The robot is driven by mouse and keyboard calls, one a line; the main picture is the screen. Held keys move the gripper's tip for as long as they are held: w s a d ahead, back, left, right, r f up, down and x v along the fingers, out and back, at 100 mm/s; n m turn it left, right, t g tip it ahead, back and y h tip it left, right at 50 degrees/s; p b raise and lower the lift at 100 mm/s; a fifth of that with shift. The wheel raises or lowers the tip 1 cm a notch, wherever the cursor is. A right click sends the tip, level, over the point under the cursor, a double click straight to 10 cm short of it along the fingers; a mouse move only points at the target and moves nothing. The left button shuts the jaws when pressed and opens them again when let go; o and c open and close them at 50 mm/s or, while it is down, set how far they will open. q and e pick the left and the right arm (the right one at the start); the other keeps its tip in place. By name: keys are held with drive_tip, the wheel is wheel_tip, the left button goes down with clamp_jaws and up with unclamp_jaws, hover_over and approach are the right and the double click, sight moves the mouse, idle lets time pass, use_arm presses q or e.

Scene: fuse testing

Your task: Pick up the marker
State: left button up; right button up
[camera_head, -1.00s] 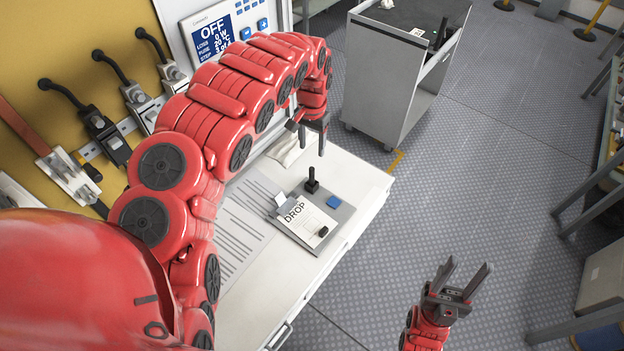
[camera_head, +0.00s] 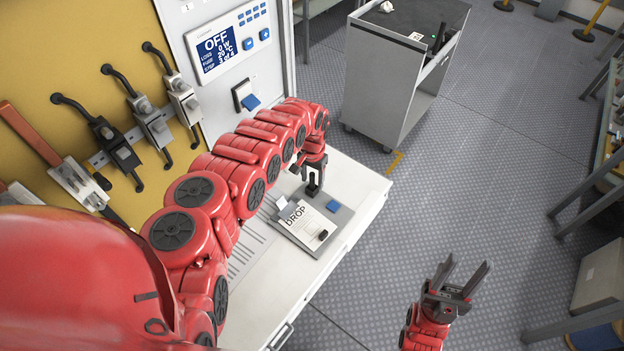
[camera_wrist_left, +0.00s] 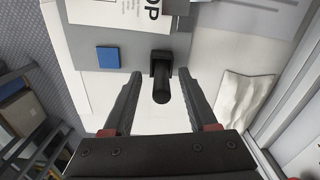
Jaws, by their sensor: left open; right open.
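A black upright marker (camera_head: 312,186) stands on the grey board (camera_head: 342,219) on the white bench. In the left wrist view the marker (camera_wrist_left: 161,84) is seen from above, its free end toward the gripper. My left gripper (camera_head: 313,176) is down at it. In the left wrist view my left gripper (camera_wrist_left: 159,82) is open, with one finger on each side of the marker and gaps visible on both sides. My right gripper (camera_head: 467,274) is open and empty, out over the floor at the lower right.
The board carries a "DROP" sheet (camera_head: 299,221), a small black piece (camera_head: 323,235) and a blue square (camera_head: 333,206). A wall panel with levers and an "OFF" display (camera_head: 217,47) stands at the left. A grey cart (camera_head: 385,85) is behind.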

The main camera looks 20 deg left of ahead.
use_arm(q)
drive_tip(key=shift+f, duration=0.75)
clamp_jaws()
